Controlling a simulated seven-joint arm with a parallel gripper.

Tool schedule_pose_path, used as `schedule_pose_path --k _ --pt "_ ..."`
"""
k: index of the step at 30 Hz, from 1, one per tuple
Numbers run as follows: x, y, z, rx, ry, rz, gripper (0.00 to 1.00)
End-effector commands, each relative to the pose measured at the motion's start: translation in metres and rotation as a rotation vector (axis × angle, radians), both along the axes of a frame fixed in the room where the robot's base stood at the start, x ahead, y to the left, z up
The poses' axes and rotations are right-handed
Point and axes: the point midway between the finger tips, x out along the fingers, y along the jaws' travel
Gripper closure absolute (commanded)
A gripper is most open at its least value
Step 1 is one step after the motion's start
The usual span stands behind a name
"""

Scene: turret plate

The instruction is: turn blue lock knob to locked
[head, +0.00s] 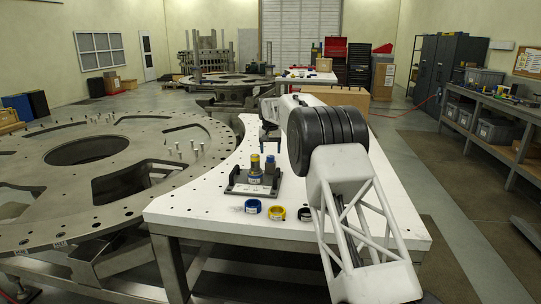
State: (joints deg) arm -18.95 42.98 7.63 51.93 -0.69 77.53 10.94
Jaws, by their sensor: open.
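A dark grey fixture (240,188) stands on the white table. It carries two upright posts: the left one (255,172) has a yellow top over a blue part, and the right one (270,163) has a blue top. The blue lock knob seems to be on this fixture, but which part it is and its setting are too small to tell. My gripper (268,145) hangs above and behind the fixture, apart from it, partly hidden by my arm. It is open and appears empty.
A blue ring (253,206), a yellow ring (277,212) and a black ring (305,214) lie in front of the fixture. A large grey turret plate (60,205) with openings and upright pins fills the left. The white table (200,213) is clear left of the fixture.

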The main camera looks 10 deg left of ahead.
Motion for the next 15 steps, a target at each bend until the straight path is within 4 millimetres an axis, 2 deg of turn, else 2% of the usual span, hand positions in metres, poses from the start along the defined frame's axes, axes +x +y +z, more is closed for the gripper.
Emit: schedule_pose_path --k 6,15 --pt "0.000 0.000 0.028 0.000 0.000 0.000 0.35" --pt "0.000 0.001 0.045 0.000 0.001 0.000 0.35"
